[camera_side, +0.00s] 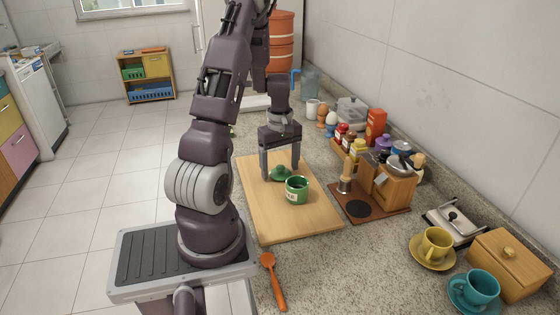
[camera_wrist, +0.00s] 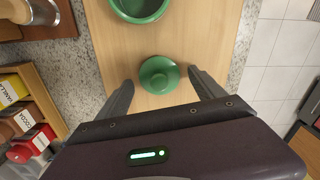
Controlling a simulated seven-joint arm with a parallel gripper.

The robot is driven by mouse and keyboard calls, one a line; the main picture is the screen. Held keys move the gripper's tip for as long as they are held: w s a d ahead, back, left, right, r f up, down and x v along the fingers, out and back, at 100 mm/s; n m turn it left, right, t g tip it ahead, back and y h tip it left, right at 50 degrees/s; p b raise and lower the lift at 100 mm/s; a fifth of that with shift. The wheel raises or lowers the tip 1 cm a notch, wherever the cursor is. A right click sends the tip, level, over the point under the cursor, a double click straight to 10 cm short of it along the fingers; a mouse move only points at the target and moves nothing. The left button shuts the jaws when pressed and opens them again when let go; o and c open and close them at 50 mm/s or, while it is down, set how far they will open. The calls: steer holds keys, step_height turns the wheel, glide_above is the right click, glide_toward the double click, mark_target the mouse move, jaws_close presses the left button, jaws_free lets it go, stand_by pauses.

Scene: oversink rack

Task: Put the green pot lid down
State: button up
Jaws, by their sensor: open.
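The green pot lid (camera_side: 281,173) lies on the wooden board (camera_side: 262,222), just behind the green pot (camera_side: 297,190). The pot has a pale label and its top is uncovered. My gripper (camera_side: 281,171) is open, with its fingers pointing down on either side of the lid. In the wrist view the lid (camera_wrist: 159,75) sits between the spread fingers (camera_wrist: 160,84), with a visible gap on both sides. The pot (camera_wrist: 139,8) is cut off by the top edge there.
Right of the board stand a coffee tamping stand (camera_side: 390,185) and a rack of jars (camera_side: 352,147). A yellow cup (camera_side: 436,242), a teal cup (camera_side: 475,288) and a wooden box (camera_side: 509,262) are at the front right. An orange spoon (camera_side: 273,281) lies in front. The front of the board is clear.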

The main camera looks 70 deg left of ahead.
mark_target(282, 167)
step_height(282, 167, up, 12)
steer(key=w+d+r+m+t, duration=0.1)
steer(key=w+d+r+m, duration=0.15)
steer(key=d, duration=0.25)
steer(key=w+d+r+m+t, duration=0.1)
steer(key=d+r+m, duration=0.2)
steer(key=d+r, duration=0.15)
steer(key=s+d+r+m+t, duration=0.1)
steer(key=s+d+m, duration=0.4)
steer(key=d, duration=0.6)
steer(key=s+d+r+m+t, duration=0.2)
steer(key=s+d+m, duration=0.2)
steer(key=d+m, duration=0.5)
steer(key=shift+s+d+r+m+t, duration=0.3)
steer(key=shift+s+d+m, duration=0.1)
steer(key=shift+d, duration=0.55)
